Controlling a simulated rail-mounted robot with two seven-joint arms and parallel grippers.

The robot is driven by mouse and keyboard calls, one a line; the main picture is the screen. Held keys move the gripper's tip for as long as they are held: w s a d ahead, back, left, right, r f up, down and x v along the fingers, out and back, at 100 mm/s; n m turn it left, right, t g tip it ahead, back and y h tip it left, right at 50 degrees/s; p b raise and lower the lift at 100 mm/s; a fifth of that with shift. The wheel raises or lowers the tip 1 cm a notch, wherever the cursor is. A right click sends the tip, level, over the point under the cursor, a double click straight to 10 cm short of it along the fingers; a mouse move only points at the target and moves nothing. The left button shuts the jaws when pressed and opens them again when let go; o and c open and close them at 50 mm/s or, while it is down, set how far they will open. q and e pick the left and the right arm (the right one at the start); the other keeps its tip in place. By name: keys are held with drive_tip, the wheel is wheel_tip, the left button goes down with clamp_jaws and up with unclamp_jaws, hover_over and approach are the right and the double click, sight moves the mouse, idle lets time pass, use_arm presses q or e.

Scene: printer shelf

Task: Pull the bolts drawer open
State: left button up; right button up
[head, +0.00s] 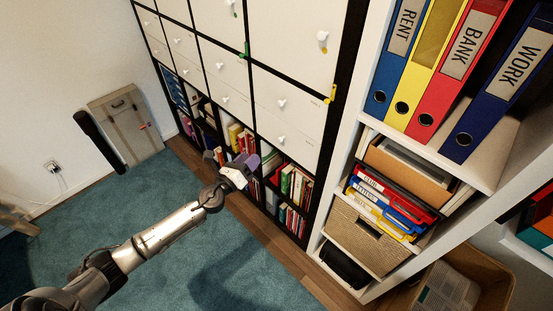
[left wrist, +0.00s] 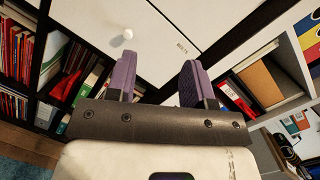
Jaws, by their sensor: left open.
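A white drawer front (left wrist: 150,58) with a round white knob (left wrist: 127,34) shows in the left wrist view, beyond my fingers. Small dark lettering (left wrist: 182,47) is on it, too small to read surely. My left gripper (left wrist: 157,80) is open and empty; its two purple fingers are spread apart below the knob in the picture, not closed around it. In the head view the left gripper (head: 240,164) is low in front of the cabinet, by the open book cubbies. White drawers with knobs (head: 282,138) show above it, and they look shut. I cannot tell which one is the bolts drawer.
Books (head: 296,184) fill open cubbies under the drawers. A cardboard box (head: 490,275) is at the lower right.

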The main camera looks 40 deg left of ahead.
use_arm(q)
drive_tip(key=w+a+f+m+g+h+b, duration=0.1)
drive_tip(key=w+a+f+m+h+b, duration=0.2)
drive_tip(key=f+m+b, duration=0.3)
drive_tip(key=m+b, duration=0.2)
drive_tip(key=b, duration=0.2)
approach(279, 140)
drive_tip(key=w, duration=0.7)
drive_tip(key=shift+d+f, duration=0.1)
drive_tip(key=shift+d, duration=0.3)
drive_tip(key=shift+w+d, duration=0.1)
drive_tip(key=shift+w, duration=0.8)
use_arm(e)
wheel_tip(279, 140, down, 12)
drive_tip(key=shift+f, duration=0.25)
use_arm(q)
clamp_jaws()
